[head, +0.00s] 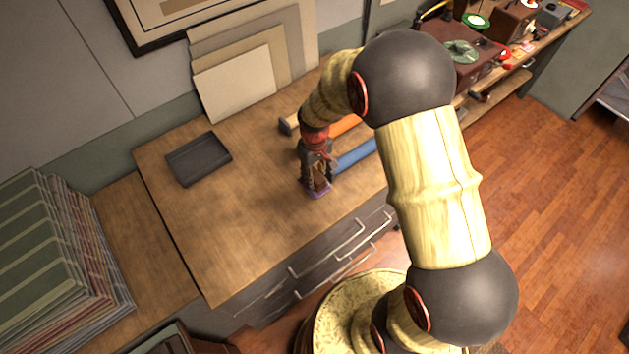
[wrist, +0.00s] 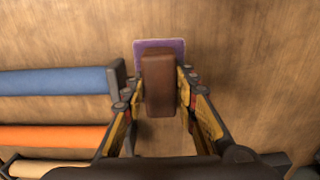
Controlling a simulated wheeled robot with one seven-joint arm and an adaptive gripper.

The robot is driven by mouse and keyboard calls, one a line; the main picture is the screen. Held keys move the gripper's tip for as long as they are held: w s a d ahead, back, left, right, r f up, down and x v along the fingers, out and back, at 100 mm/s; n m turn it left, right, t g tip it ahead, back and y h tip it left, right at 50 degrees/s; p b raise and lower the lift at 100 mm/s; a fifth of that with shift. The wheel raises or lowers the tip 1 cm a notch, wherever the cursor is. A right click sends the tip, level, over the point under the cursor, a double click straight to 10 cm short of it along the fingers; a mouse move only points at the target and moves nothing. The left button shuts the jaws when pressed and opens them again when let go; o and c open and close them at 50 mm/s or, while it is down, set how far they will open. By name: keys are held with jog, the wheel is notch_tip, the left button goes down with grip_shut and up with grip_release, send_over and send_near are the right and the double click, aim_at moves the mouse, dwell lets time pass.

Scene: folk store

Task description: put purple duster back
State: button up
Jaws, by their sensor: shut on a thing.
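The purple duster has a brown block-shaped handle (wrist: 158,82) and a flat purple pad (wrist: 172,45). In the wrist view my gripper (wrist: 158,85) is shut on the brown handle, with one finger on each side. In the head view the purple pad (head: 317,194) shows below my gripper (head: 317,178), low over the wooden counter (head: 220,240). I cannot tell whether the pad touches the counter. A dark grey shallow tray (head: 199,158) lies empty on the counter to the left of my gripper.
A blue roll (head: 356,155) and an orange roll (head: 345,125) lie right beside my gripper, partly hidden by my arm. A stack of patterned boards (head: 60,260) stands at the left. Panels (head: 235,85) lean on the back wall. The counter between tray and gripper is clear.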

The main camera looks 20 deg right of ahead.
jog(key=shift+w+f, duration=0.2)
jog(key=shift+f, duration=1.5)
jog(key=shift+f, duration=0.2)
jog(key=o, duration=1.2)
jog(key=shift+r, duration=0.15)
